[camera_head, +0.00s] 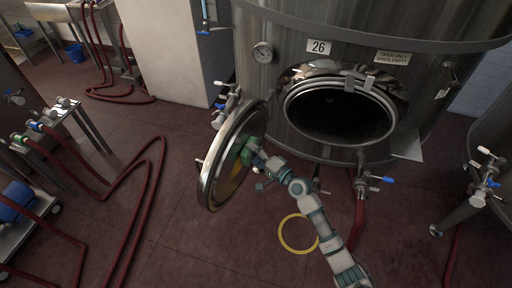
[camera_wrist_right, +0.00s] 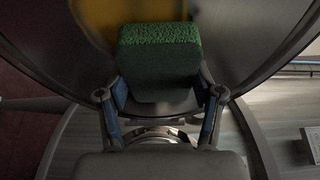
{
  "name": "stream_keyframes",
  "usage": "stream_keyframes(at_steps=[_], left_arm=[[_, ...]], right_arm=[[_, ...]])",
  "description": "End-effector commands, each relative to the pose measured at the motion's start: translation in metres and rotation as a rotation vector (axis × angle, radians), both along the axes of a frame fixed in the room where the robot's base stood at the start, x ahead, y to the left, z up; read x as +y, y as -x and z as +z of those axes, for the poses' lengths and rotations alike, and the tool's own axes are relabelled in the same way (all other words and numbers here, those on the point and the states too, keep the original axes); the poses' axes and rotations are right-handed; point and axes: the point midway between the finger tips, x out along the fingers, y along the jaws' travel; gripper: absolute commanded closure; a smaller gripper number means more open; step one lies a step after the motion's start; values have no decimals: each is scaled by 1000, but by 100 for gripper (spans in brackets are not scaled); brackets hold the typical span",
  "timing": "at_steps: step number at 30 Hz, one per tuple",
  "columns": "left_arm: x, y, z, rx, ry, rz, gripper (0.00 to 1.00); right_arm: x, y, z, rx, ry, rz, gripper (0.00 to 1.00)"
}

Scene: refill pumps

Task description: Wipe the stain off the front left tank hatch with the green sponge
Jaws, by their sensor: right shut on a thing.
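The tank hatch (camera_head: 213,184) is a round steel door that hangs open at the left of the tank's dark opening (camera_head: 340,112). A yellow-brown stain (camera_head: 238,183) marks its inner face; it also shows at the top of the right wrist view (camera_wrist_right: 105,14). My right gripper (camera_head: 256,155) is shut on the green sponge (camera_wrist_right: 160,48) and holds it at the hatch's inner face, beside the stain's upper part. The sponge (camera_head: 247,151) partly hides the stain in the wrist view. I cannot tell whether the sponge touches the steel. My left gripper is not in view.
The steel tank (camera_head: 420,55) bears a 26 plate (camera_head: 318,47) and valves with red hoses. A yellow ring (camera_head: 298,234) lies on the floor below my right arm. Red hoses (camera_head: 150,190) cross the floor at the left, beside pump carts. Another tank (camera_head: 490,150) stands at the right.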

Motion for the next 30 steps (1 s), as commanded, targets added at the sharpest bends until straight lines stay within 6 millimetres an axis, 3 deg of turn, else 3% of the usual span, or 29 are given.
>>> stream_keyframes(at_steps=[5, 13, 23, 30], left_arm=[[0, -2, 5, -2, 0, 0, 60], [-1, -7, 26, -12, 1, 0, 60], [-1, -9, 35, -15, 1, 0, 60], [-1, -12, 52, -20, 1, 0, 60]], right_arm=[[2, 5, 0, 1, -1, -1, 62], [13, 28, 3, 0, -1, -1, 62], [19, 41, 0, 1, 0, -1, 62], [29, 63, 2, 0, 0, -2, 62]])
